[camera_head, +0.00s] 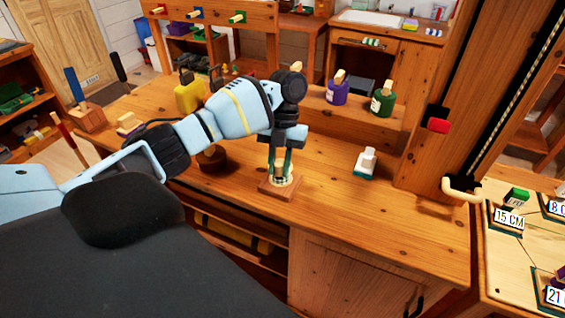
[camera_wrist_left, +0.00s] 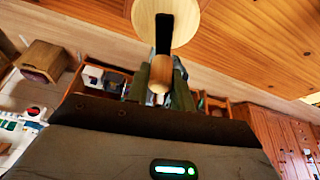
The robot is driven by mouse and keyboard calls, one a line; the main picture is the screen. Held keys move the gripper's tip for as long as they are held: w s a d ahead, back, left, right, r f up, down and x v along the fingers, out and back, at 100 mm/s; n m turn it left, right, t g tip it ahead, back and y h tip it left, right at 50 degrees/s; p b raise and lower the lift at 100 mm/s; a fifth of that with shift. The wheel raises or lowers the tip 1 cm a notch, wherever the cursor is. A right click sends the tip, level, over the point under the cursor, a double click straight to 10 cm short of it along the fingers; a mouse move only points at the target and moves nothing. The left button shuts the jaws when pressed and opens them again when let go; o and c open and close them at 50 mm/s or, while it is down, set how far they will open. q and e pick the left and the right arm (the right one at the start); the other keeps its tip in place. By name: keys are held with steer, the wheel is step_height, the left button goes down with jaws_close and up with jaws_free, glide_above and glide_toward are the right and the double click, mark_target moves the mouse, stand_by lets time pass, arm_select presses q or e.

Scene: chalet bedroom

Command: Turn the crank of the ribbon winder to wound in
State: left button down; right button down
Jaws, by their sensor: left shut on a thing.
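The ribbon winder (camera_head: 277,190) stands on the wooden bench, with a square wooden base and a pale round part above it. My left gripper (camera_head: 283,165) reaches down onto it from above. In the left wrist view, the winder's pale round disc (camera_wrist_left: 185,20) is at the top, with a black crank arm (camera_wrist_left: 163,35) ending in a wooden knob (camera_wrist_left: 158,72). My left fingers (camera_wrist_left: 160,85) are on both sides of the knob and shut on it. In the head view the gripper hides most of the crank. My right gripper is out of view.
The bench top (camera_head: 330,220) is clear in front and to the right of the winder. A white and green block (camera_head: 366,163) lies to the right. A dark round object (camera_head: 211,158) sits left of the winder.

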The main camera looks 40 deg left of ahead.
arm_select(q)
steer(key=shift+s+a+r+m+y, duration=0.1)
steer(key=shift+a+r+m+y, duration=0.15)
steer(key=shift+m, duration=0.45)
steer(key=shift+s+a+f+m+y+p, duration=0.1)
steer(key=shift+a+m+y+p, duration=0.1)
steer(key=shift+m, duration=0.25)
steer(key=shift+a+f+m+y+p, duration=0.1)
steer(key=shift+m+y+p, duration=0.05)
steer(key=shift+m, duration=0.3)
steer(key=shift+m, duration=0.3)
steer(key=c, duration=1.2)
jaws_free()
